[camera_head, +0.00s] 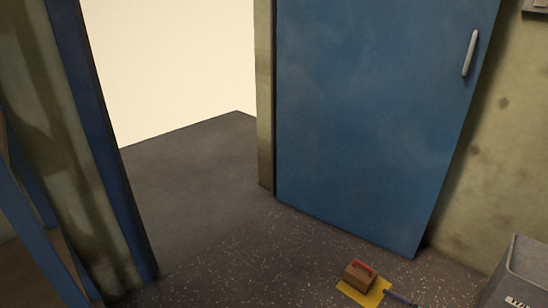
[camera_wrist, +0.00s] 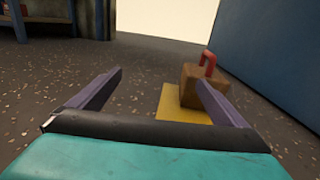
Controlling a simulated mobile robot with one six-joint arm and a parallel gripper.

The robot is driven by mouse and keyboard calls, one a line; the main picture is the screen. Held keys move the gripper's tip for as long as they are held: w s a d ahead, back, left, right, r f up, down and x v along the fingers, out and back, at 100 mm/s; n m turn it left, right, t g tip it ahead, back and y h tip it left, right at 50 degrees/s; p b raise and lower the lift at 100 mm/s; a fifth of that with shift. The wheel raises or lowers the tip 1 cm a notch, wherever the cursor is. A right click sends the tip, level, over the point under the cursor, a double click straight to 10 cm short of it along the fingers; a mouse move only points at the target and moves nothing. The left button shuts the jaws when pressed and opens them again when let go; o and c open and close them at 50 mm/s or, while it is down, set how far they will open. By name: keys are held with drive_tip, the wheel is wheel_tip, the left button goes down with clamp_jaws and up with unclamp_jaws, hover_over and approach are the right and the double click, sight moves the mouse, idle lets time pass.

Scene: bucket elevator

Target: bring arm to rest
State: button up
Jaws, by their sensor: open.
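My gripper (camera_wrist: 158,88) shows in the wrist view with its two purple fingers spread wide apart and nothing between them. The right finger overlaps the view of a brown block with a red handle (camera_wrist: 190,84), which stands beyond it; I cannot tell whether they touch. In the head view, the brown block (camera_head: 357,275) stands on a yellow patch on the floor, at the bottom right of centre. A dark purple piece (camera_head: 400,298), which looks like a finger of my gripper, shows beside the yellow patch. The rest of my arm is out of view.
The yellow patch (camera_head: 372,293) lies flat on the dark speckled floor. A blue door (camera_head: 370,110) with a pale handle stands beside an open doorway (camera_head: 190,170). A grey bin (camera_head: 525,270) is at bottom right and blue framing (camera_head: 35,220) at left. The floor at centre-left is clear.

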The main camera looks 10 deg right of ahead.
drive_tip(key=w+a+r+m+h+p, duration=0.2)
drive_tip(key=w+a+r+m+p, duration=0.2)
drive_tip(key=w+a+r+p, duration=0.7)
drive_tip(key=w+a+r+m+h+p, duration=0.1)
drive_tip(key=w+a+r+m+p, duration=0.25)
drive_tip(key=a+r, duration=0.9)
drive_tip(key=w+a+r+m+h+p, duration=0.2)
drive_tip(key=w+a+r+m+p, duration=0.4)
drive_tip(key=a, duration=1.3)
drive_tip(key=s+d+f+m+g+h+p, duration=0.15)
drive_tip(key=s+m+g+h+p, duration=0.35)
drive_tip(key=s+m, duration=0.6)
drive_tip(key=s+f+m+g+h+p, duration=0.3)
drive_tip(key=s+m+g, duration=0.4)
drive_tip(key=s, duration=0.6)
drive_tip(key=s+a+r+m+g, duration=0.1)
drive_tip(key=s+m+g, duration=0.1)
drive_tip(key=s+m, duration=0.2)
drive_tip(key=s+a+r+m+g+y, duration=0.1)
drive_tip(key=s+m+g, duration=0.2)
drive_tip(key=s, duration=0.6)
drive_tip(key=s+a+r+m+g, duration=0.1)
drive_tip(key=s+r+m+g, duration=0.1)
drive_tip(key=s+m, duration=0.3)
drive_tip(key=shift+s+a+y, duration=0.3)
drive_tip(key=shift+s+a, duration=0.05)
drive_tip(key=shift+s, duration=0.45)
